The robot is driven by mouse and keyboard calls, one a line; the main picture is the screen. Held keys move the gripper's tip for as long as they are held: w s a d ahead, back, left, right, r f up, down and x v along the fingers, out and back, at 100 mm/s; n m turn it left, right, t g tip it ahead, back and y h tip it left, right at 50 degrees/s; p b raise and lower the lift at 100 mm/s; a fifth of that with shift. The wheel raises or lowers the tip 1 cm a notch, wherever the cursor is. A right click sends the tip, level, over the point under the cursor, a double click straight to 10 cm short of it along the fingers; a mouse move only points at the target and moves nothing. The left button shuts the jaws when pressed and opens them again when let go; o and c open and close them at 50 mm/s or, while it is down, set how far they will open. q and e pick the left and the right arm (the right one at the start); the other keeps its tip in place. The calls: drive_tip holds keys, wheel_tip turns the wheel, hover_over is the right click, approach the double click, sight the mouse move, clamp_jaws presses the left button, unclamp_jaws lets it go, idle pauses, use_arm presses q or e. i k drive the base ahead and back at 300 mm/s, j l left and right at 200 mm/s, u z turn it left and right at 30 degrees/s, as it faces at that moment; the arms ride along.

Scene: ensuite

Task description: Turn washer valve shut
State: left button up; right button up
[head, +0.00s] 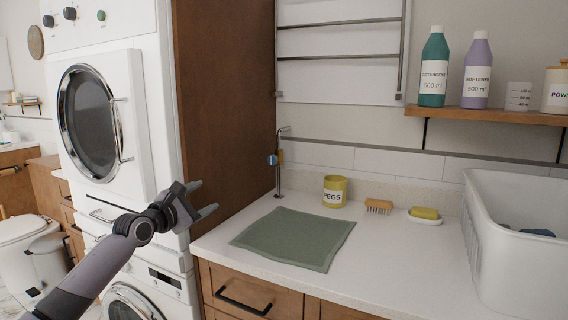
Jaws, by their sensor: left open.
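A thin metal pipe with a small blue valve handle (272,160) rises from the back left of the counter, close to the brown wooden panel. A small yellowish part shows just right of the blue handle. My left gripper (207,198) is open and empty. It is in front of the wooden panel, left of the valve in the picture and apart from it. The stacked white machines (140,120) stand at the left, one with a round dark door. My right gripper is not in view.
The counter (390,260) holds a green cloth (295,238), a yellow pegs pot (335,190), a brush (378,206), a soap dish (425,219) and a white basket (520,250). The wooden panel (225,100) stands beside my left gripper. A shelf (485,115) with bottles hangs at right.

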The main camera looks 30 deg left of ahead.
sight(272, 159)
drive_tip(key=i+j, duration=0.1)
drive_tip(key=i, duration=0.95)
drive_tip(key=j, duration=0.05)
